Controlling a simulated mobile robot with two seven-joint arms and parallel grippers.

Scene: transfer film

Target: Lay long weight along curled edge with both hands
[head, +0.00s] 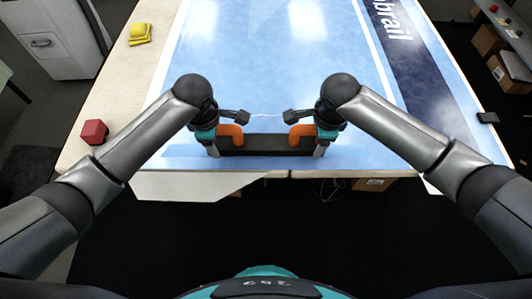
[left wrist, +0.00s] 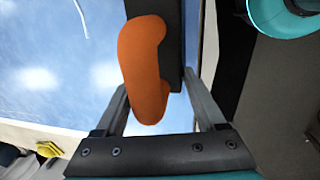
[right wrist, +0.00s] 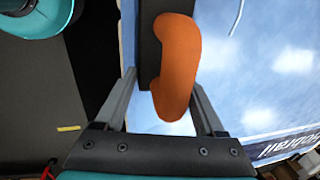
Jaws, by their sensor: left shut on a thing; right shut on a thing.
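The long weight is a dark bar (head: 266,146) with an orange handle near each end. It lies crosswise along the near edge of the blue printed film (head: 280,65); whether it rests fully on the film I cannot tell. My left gripper (head: 228,142) is shut on the weight at its left handle, which also shows in the left wrist view (left wrist: 143,65). My right gripper (head: 306,142) is shut on it at its right handle, seen in the right wrist view (right wrist: 177,62). The bar and my arms hide part of the film's near edge, and no curl shows clearly.
A red block (head: 94,132) and a yellow object (head: 139,34) lie on the table's left strip. A small black object (head: 487,118) is at the right. Pale material (head: 190,186) shows at the table's front edge. The film beyond the weight is clear.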

